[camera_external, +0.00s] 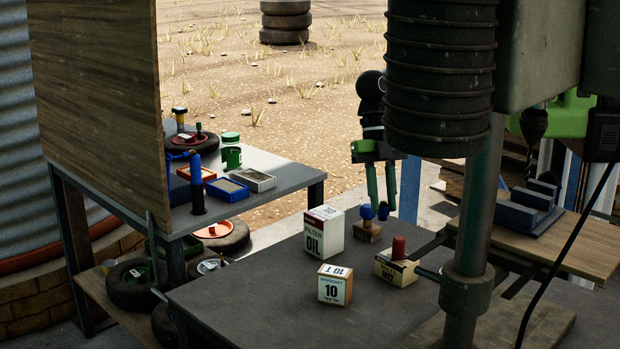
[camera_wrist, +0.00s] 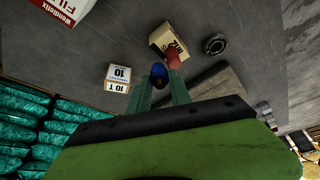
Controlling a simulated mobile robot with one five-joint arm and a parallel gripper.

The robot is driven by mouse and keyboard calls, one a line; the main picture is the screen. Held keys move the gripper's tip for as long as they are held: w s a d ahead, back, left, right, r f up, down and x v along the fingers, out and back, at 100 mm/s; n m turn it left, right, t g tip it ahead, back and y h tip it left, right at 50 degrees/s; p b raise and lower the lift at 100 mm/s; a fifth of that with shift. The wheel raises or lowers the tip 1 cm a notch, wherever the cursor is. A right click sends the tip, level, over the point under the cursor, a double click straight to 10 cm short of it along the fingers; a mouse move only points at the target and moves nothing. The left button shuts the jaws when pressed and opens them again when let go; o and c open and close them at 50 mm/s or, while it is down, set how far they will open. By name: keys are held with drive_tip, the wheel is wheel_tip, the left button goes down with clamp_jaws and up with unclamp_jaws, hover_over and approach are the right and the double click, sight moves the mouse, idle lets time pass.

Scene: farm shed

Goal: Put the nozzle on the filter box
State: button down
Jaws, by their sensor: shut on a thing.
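The filter box (camera_external: 323,232), a white and dark red carton marked FILTER OIL, stands on the dark table; part of it shows at the upper left of the wrist view (camera_wrist: 66,8). My gripper (camera_external: 381,204) reaches down from above, right of the filter box, its green fingers shut on a small blue piece (camera_external: 383,212), which I take for the nozzle. In the wrist view the blue nozzle (camera_wrist: 158,72) sits between the fingertips (camera_wrist: 161,85). It is apart from the filter box. The fingers hide part of it.
The M12 box (camera_external: 396,271) bears a red piece (camera_external: 399,247). A box marked 10 (camera_external: 334,286) stands in front. The drill press column (camera_external: 477,200) rises on the right.

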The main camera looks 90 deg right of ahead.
drive_tip(key=w+d+r+m+p, duration=0.1)
drive_tip(key=w+d+r+p, duration=0.2)
drive_tip(key=d, duration=0.4)
drive_tip(key=w+d+r+m+t+p, duration=0.1)
drive_tip(key=w+d+r+p, duration=0.1)
drive_tip(key=w+d, duration=0.45)
drive_tip(key=w+d+r+p, duration=0.2)
drive_tip(key=w+d+r, duration=0.1)
drive_tip(key=d, duration=0.6)
drive_tip(key=b, duration=0.7)
approach(324, 215)
drive_tip(key=shift+a+f, duration=0.25)
drive_tip(key=shift+a, duration=0.6)
wheel_tip(324, 215, down, 4)
drive_tip(key=b, duration=0.4)
drive_tip(key=shift+f, duration=0.2)
drive_tip(key=shift+r, duration=0.25)
drive_tip(key=shift+f, duration=0.15)
drive_tip(key=c, duration=1.2)
unclamp_jaws()
